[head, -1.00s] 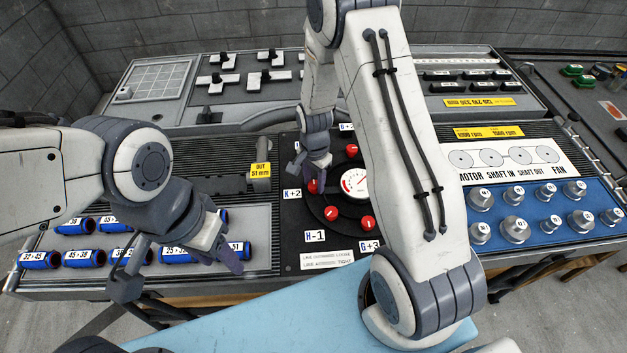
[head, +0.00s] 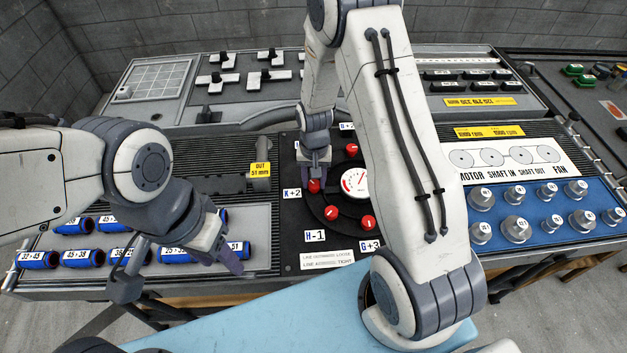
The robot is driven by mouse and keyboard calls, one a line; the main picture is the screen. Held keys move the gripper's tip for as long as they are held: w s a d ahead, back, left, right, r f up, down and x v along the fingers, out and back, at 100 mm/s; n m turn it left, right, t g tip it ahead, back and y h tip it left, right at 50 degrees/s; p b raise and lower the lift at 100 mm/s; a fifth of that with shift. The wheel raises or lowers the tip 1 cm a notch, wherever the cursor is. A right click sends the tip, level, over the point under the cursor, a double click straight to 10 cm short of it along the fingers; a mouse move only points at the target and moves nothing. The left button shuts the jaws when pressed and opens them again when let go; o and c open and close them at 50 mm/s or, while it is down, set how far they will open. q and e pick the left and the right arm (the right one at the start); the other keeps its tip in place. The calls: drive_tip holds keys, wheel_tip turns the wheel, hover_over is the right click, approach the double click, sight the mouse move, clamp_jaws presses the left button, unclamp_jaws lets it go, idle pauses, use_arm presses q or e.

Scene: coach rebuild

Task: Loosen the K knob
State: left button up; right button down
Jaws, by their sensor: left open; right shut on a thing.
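The K knob (head: 314,186) is a red knob at the left of the round dial on the black panel (head: 291,240), beside the K+2 label (head: 292,194). My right gripper (head: 314,176) comes down from above and is shut on this knob; its fingers cover part of it. A white gauge (head: 354,182) sits at the dial's centre. Other red knobs stand around it, one near the H-1 label (head: 314,236) and one near the G+3 label (head: 370,245). My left gripper (head: 180,275) is open and empty over the blue labelled cylinders at the left.
Blue cylinders (head: 82,258) lie in a grey tray at the left. A yellow OUT 51 mm tag (head: 260,169) is just left of the panel. A blue board with silver knobs (head: 515,229) is at the right. My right arm hides the panel's right side.

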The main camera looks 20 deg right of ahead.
sight(314, 183)
drive_tip(key=n, duration=1)
drive_tip(key=shift+w, duration=0.1)
drive_tip(key=shift+n, duration=0.3)
idle(0.3)
drive_tip(key=shift+c, duration=2.2)
unclamp_jaws()
wheel_tip(314, 183, up, 11)
drive_tip(key=b, duration=0.1)
drive_tip(key=shift+f+b, duration=0.2)
drive_tip(key=shift+b, duration=0.15)
